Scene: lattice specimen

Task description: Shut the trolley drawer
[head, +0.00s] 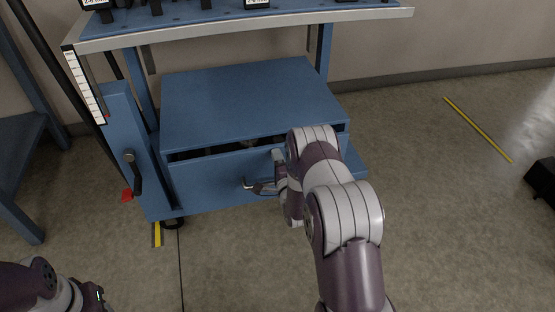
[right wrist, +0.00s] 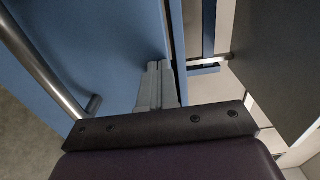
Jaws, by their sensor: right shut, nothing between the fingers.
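The blue trolley drawer (head: 215,182) stands slightly open under the blue cabinet top, with a dark gap along its upper edge. Its metal bar handle (head: 262,188) is partly hidden by my right arm. My right gripper (head: 277,154) is shut and empty, at the drawer front above the handle. In the right wrist view, the closed fingertips (right wrist: 160,68) are at the blue drawer front (right wrist: 110,50) close to its edge, with the handle (right wrist: 45,70) apart from them on the left. I cannot tell if they touch. My left gripper's fingers are out of view.
The trolley's upper shelf (head: 240,27) overhangs the cabinet. A black side handle (head: 135,175) is on the trolley's left post. A blue bench (head: 20,130) stands at far left, and a black object (head: 543,182) at far right. Floor to the right is mostly clear.

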